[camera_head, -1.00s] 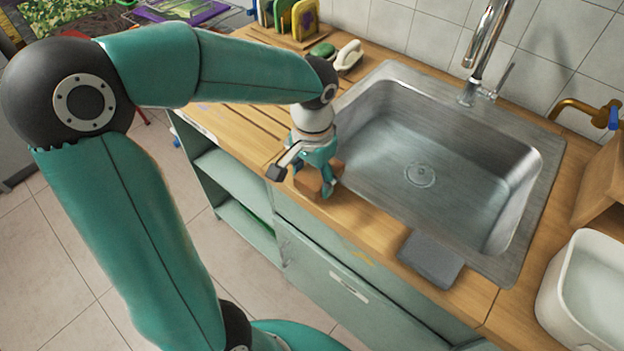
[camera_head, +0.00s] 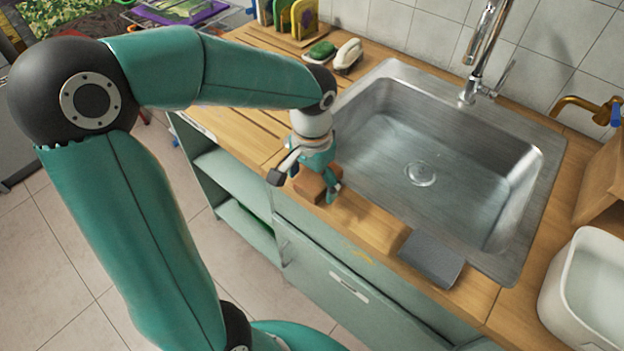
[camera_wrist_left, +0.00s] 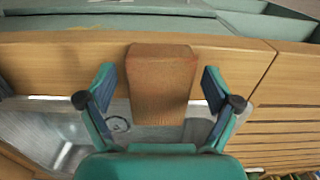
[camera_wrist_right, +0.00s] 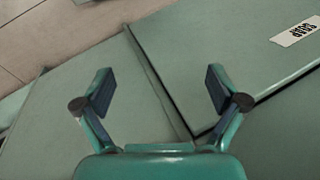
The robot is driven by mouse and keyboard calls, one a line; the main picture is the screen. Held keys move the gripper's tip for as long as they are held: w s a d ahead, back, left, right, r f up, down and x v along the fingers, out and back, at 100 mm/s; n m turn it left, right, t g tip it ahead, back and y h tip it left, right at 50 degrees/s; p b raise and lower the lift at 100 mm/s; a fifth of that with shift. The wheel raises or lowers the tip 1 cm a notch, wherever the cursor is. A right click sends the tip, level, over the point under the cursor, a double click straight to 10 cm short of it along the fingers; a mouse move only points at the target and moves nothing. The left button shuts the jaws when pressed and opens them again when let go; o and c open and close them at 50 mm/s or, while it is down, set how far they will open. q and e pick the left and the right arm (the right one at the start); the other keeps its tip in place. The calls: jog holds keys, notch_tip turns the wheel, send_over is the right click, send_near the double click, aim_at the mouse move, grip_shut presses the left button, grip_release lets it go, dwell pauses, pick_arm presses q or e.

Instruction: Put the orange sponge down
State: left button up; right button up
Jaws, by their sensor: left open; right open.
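The orange sponge (camera_head: 312,184) is a brownish-orange block on the wooden counter strip at the front left of the sink. In the left wrist view the sponge (camera_wrist_left: 161,80) lies between the two open fingers, with a gap on each side. My left gripper (camera_head: 308,183) is open above and around it. The same gripper (camera_wrist_left: 160,85) shows both fingers apart in its own wrist view. My right gripper (camera_wrist_right: 160,90) is open and empty, in front of green cabinet panels; it is not in the head view.
The steel sink (camera_head: 520,235) lies right of the sponge. A grey block (camera_head: 431,259) lies on the counter's front edge. A white tub (camera_head: 553,290) stands at the right. A green-topped sponge (camera_head: 321,50) and a white brush (camera_head: 348,55) lie behind the sink's left corner.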

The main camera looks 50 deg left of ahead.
aim_at(312, 181)
pick_arm(q)
jog(key=shift+r, duration=0.1)
jog(key=shift+r+p, duration=0.3)
jog(key=shift+r, duration=0.3)
notch_tip(312, 181, up, 11)
jog(key=p, duration=0.1)
jog(key=shift+r, duration=0.2)
